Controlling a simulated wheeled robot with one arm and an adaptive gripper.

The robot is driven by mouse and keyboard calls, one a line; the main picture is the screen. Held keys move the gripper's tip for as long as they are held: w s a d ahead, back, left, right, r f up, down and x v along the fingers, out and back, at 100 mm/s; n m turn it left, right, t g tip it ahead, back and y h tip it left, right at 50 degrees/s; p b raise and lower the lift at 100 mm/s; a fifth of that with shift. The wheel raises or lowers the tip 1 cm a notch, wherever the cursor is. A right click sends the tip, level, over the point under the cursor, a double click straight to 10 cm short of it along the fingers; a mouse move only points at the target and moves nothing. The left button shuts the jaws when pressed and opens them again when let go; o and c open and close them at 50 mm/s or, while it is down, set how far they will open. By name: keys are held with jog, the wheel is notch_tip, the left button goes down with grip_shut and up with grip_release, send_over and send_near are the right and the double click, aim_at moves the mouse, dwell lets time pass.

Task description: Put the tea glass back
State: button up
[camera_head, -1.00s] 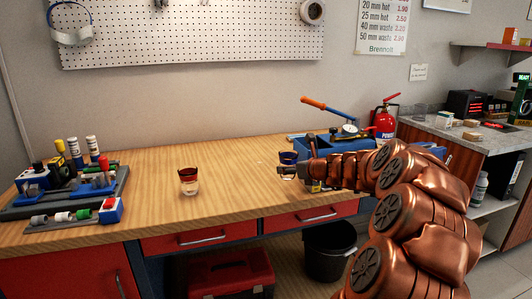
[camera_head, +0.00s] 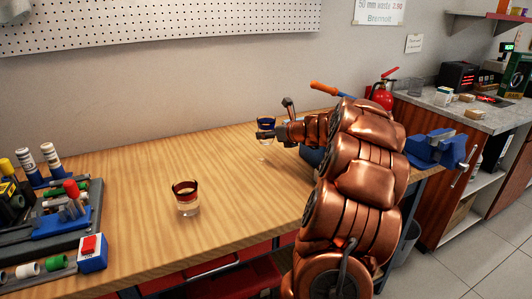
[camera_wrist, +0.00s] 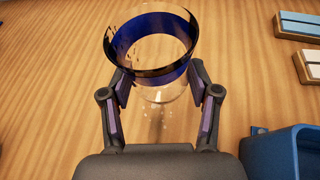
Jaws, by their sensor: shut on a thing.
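A clear tea glass with a dark blue band (camera_wrist: 150,52) is between the two fingers of my gripper (camera_wrist: 158,92) in the wrist view, with a finger against each side. In the head view my gripper (camera_head: 279,134) is shut on this blue-banded glass (camera_head: 266,124), which looks upright. I cannot tell for sure whether its base is off the wooden bench. A second glass, with a dark red band (camera_head: 186,199), stands upright on the bench to the left, apart from my gripper.
The wooden bench (camera_head: 228,176) is clear between the two glasses. A rack of fittings (camera_head: 62,215) fills its left end. A blue toolbox (camera_wrist: 283,150) lies close to the right of my gripper. A blue vise (camera_head: 436,148) sits at the right edge.

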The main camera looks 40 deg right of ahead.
jog(key=f, duration=0.1)
jog(key=d+f, duration=0.1)
jog(key=shift+s+f, duration=0.35)
jog(key=shift+s, duration=0.05)
jog(key=shift+f+b, duration=0.45)
jog(key=shift+f, duration=1.15)
jog(key=shift+a, duration=0.1)
jog(key=o, duration=1.3)
jog(key=shift+f, duration=0.1)
jog(key=shift+s+r, duration=0.1)
jog(key=shift+r, duration=0.15)
jog(key=v, duration=0.7)
